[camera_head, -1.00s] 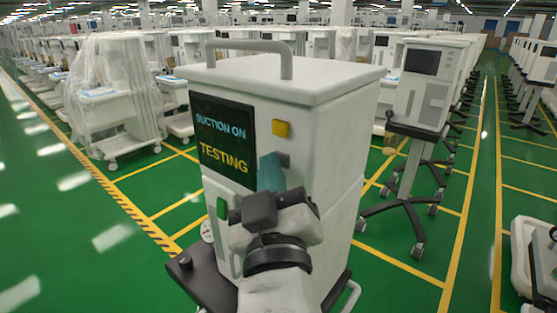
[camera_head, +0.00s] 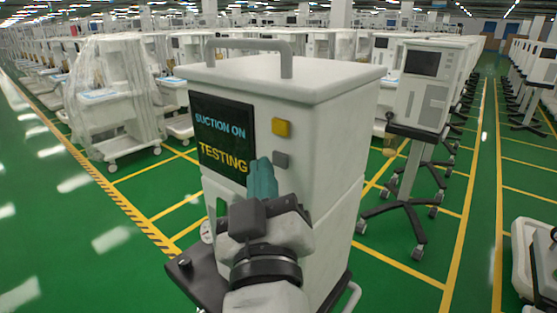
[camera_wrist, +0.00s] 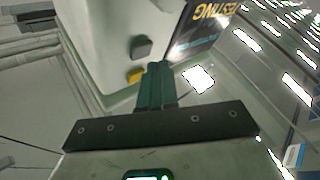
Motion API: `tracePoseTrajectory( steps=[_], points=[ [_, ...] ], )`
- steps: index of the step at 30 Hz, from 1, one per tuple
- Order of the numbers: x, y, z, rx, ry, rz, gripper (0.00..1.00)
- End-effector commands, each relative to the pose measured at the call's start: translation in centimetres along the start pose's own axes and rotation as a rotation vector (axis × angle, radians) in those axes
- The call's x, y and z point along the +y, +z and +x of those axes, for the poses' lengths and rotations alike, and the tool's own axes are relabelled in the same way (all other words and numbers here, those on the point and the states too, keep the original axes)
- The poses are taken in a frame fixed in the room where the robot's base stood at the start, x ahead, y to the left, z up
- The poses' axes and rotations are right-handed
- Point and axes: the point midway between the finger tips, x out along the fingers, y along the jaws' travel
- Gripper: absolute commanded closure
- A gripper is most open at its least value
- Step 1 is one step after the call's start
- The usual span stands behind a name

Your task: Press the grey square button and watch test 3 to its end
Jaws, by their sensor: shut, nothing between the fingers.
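The white cart (camera_head: 330,130) stands in front of me with a dark screen (camera_head: 224,140) reading "SUCTION ON" in blue and "TESTING" in yellow. The grey square button (camera_head: 281,160) is on its front face, below a yellow square button (camera_head: 282,128). My gripper (camera_head: 262,168) is shut and empty, its teal fingers pointing up just left of and below the grey button. In the wrist view, the grey button (camera_wrist: 141,47) and yellow button (camera_wrist: 136,75) show beside my fingertips (camera_wrist: 157,66), apart from them. My wrist hides the lower front of the cart.
A round gauge (camera_head: 207,231) shows at the cart's lower left. Plastic-wrapped machines (camera_head: 115,90) stand at left, and a wheeled ventilator stand (camera_head: 415,90) at right. Green floor (camera_head: 125,240) is open at left.

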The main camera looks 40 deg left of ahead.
Motion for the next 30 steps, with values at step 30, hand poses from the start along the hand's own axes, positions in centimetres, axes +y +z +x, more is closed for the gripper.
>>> tracePoseTrajectory(
  steps=[30],
  points=[
    [-2.5,-2.5,-3.4,0.000,-0.001,0.000,1.00]
  ],
)
